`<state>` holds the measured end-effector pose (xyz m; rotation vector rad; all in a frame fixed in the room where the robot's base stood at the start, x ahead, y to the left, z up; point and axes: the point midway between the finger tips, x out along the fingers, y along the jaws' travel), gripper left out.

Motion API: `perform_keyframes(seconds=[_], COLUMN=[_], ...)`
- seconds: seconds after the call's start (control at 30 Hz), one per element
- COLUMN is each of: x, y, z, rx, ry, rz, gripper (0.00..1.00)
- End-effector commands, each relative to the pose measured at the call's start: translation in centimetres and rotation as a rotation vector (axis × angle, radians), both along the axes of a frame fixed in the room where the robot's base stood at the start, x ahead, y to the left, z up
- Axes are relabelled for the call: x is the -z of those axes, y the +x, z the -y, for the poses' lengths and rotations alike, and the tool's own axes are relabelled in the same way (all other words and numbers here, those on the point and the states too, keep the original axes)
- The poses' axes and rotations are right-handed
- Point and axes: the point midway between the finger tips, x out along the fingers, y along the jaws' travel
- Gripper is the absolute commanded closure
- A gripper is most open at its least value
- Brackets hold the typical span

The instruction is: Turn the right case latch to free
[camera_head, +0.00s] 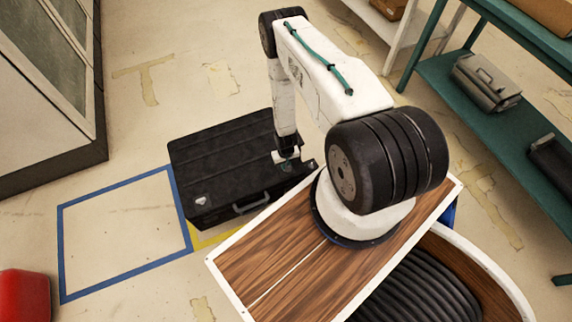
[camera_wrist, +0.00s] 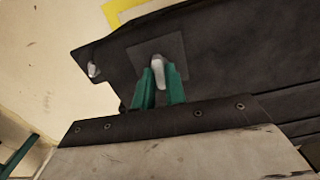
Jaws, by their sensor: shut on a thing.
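The black case (camera_head: 222,157) lies flat on the floor, its handle (camera_head: 250,203) on the side toward me. Its left latch (camera_head: 201,200) is a small light metal piece near the left front corner. In the head view my gripper (camera_head: 287,157) is down at the right end of the case, and my arm partly hides this end. In the wrist view the green fingers of my gripper (camera_wrist: 158,83) are closed around the right latch (camera_wrist: 158,66), a light metal tab on a dark square plate. Another light metal piece (camera_wrist: 93,70) shows near the case edge.
A blue taped square (camera_head: 120,232) on the floor left of the case is empty. A red object (camera_head: 24,296) stands at the lower left. A teal shelf (camera_head: 465,80) with a grey case (camera_head: 486,82) is at the right. A cabinet (camera_head: 50,90) stands at the left.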

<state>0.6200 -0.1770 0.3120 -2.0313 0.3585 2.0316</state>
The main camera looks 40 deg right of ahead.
Motion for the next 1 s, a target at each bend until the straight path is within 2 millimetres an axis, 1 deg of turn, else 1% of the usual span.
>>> perform_keyframes(seconds=[0.27,1.0], x=[-0.03,-0.03], y=[0.01,0.02], z=[0.01,0.02], rx=[0.201,0.903], ry=[0.000,0.000], rz=[0.000,0.000], gripper=[1.00,1.00])
